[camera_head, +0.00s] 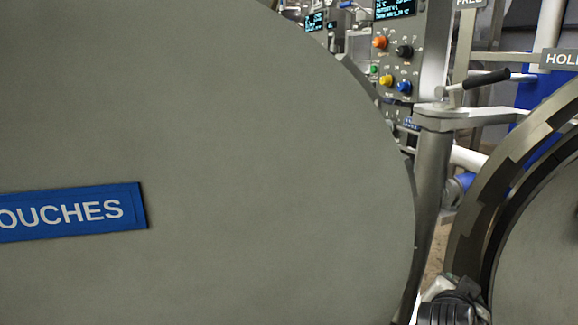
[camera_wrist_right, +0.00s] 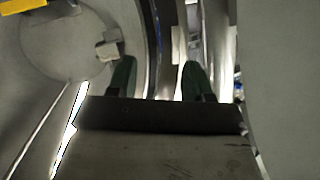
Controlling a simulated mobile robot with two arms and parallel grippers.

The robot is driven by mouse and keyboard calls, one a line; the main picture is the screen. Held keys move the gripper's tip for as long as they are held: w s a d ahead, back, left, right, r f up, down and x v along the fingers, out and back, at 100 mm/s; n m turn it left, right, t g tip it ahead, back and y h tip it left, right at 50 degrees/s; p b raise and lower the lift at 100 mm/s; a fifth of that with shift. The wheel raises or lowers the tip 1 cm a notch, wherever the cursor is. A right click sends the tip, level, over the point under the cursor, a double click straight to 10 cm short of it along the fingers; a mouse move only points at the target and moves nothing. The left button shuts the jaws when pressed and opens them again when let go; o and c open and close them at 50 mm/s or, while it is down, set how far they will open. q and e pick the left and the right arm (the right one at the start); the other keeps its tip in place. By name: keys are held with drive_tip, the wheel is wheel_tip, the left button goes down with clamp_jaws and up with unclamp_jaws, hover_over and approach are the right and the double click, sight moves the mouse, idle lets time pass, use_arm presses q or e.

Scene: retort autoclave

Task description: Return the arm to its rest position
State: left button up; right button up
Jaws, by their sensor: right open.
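My right gripper (camera_wrist_right: 158,68) shows in the right wrist view as two dark green fingers, spread apart with nothing between them. Beyond and to the left of the fingers is a round grey surface with a small light metal block (camera_wrist_right: 108,44) near its edge. In the head view a black and white part at the bottom right edge looks like part of my right arm; its fingers cannot be made out there. My left gripper is in neither view.
A large grey round door (camera_head: 250,130) with a blue label (camera_head: 75,212) ending in "OUCHES" fills most of the head view. To its right are a metal post with a black-gripped lever (camera_head: 486,78), a button panel (camera_head: 397,65) and a dark ring (camera_head: 490,200).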

drive_tip(key=s+a+f+n+g+y, duration=0.1)
drive_tip(key=s+a+f+n+y, duration=0.1)
drive_tip(key=s+f+n, duration=0.4)
drive_tip(key=s+a+f+n+g+y, duration=0.1)
drive_tip(key=s+a+f+g+y, duration=0.15)
drive_tip(key=s+f, duration=0.45)
drive_tip(key=s+a+f+n+g+y, duration=0.2)
drive_tip(key=s+a+f+n, duration=0.1)
drive_tip(key=s+f, duration=0.3)
drive_tip(key=s+a+f+n+g+y, duration=0.2)
drive_tip(key=s+a+f+n+y, duration=0.1)
drive_tip(key=s, duration=0.5)
wheel_tip(320, 180, down, 23)
drive_tip(key=g+p, duration=0.1)
drive_tip(key=p, duration=0.3)
drive_tip(key=s+d+f+p, duration=0.1)
drive_tip(key=s+f, duration=0.5)
drive_tip(key=s, duration=0.2)
drive_tip(key=s+d+f+n+g+p, duration=0.1)
drive_tip(key=s+d+f, duration=0.1)
drive_tip(key=s+f, duration=0.4)
drive_tip(key=s, duration=0.2)
drive_tip(key=shift+s+f+h+p, duration=0.3)
drive_tip(key=shift+s+h+p, duration=0.05)
drive_tip(key=shift+s, duration=0.05)
